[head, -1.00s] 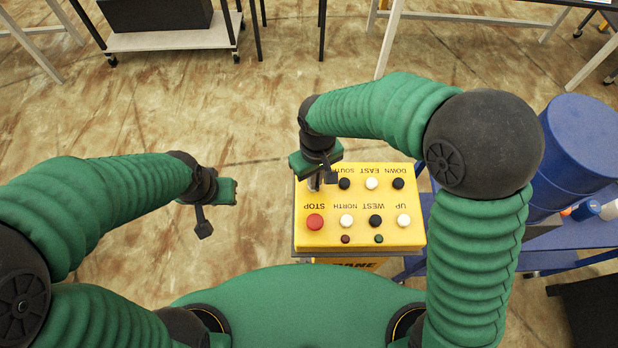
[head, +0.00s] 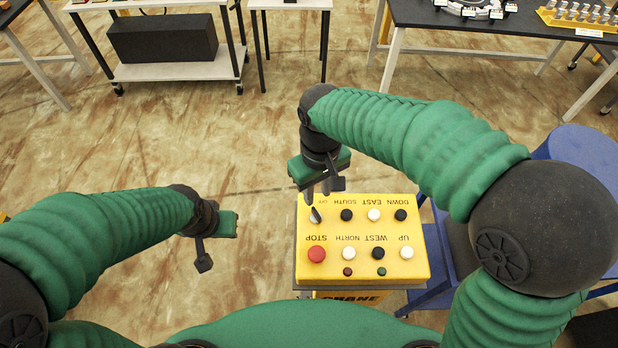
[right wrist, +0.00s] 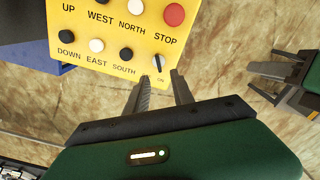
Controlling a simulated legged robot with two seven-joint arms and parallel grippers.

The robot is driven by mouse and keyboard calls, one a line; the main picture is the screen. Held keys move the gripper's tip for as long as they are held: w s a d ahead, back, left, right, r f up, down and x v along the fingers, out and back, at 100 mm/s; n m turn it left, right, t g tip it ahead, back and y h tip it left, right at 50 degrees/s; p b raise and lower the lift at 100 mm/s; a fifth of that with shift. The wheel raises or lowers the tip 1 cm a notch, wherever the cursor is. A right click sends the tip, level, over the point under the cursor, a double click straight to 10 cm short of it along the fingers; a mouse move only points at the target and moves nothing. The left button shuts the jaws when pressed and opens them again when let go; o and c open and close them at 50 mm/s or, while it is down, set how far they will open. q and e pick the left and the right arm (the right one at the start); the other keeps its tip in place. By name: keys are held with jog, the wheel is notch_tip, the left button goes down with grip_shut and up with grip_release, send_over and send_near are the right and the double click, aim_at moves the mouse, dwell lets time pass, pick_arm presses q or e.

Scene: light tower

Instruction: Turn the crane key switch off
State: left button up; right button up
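The yellow crane control box (head: 362,268) stands in front of me. Its key switch (head: 315,215) is a round pale base with a dark handle, in the corner above the red STOP button. In the right wrist view the key switch (right wrist: 158,63) has its handle roughly in line with a small ON label below it. My right gripper (head: 318,190) is open and empty, its fingertips just off the box edge beside the key, with a gap to the handle. My left gripper (head: 203,264) hangs left of the box, apart from it; its fingers look spread and empty in the right wrist view (right wrist: 258,83).
Black and white buttons (head: 349,254) and the red STOP button (head: 317,255) sit close to the key. A blue drum (head: 585,150) stands to the right. A cart (head: 175,70) and tables are at the back; the floor between is clear.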

notch_tip(320, 180, up, 7)
jog(key=shift+r, duration=0.15)
dwell(0.4)
jog(key=s+d+f+m+t, duration=0.1)
jog(key=d+f+m, duration=0.1)
jog(key=d+f, duration=0.3)
jog(key=s+d+f+m, duration=0.2)
jog(key=d+f, duration=0.4)
jog(key=d, duration=0.2)
jog(key=s+d+f+m+t+b, duration=0.1)
jog(key=s+d+f+m, duration=0.1)
jog(key=d+f, duration=0.3)
jog(key=shift+s+d+f+t, duration=0.15)
jog(key=shift+d+f, duration=0.05)
jog(key=shift+d, duration=0.35)
jog(key=shift+s+d+f+t, duration=0.1)
jog(key=shift+d+f+t, duration=0.05)
jog(key=shift+d, duration=0.4)
jog(key=shift+w+a, duration=0.15)
jog(key=shift+a, duration=0.3)
jog(key=shift+d, duration=0.3)
